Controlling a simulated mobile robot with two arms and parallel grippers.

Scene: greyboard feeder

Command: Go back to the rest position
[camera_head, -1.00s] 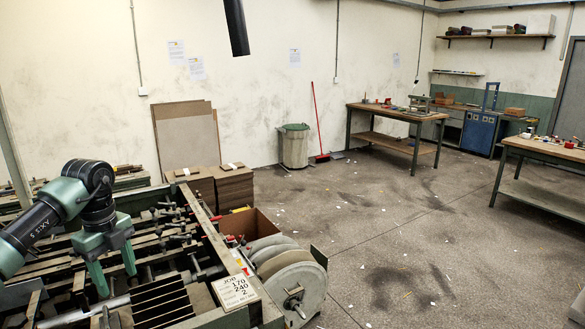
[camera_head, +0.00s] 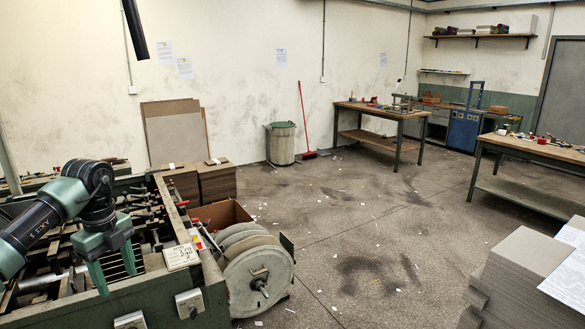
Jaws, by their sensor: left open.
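My left gripper (camera_head: 117,276) comes in from the left and hangs over the green feeder machine (camera_head: 140,302), pointing down. Its two green fingers are apart with nothing between them. The feeder's bars and clamps show below and around it. I cannot tell how far the fingertips are above the bars. My right gripper is not in view.
Another board stack (camera_head: 525,270) stands at the lower right. Workbenches (camera_head: 375,112) line the back and right. The middle floor is open.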

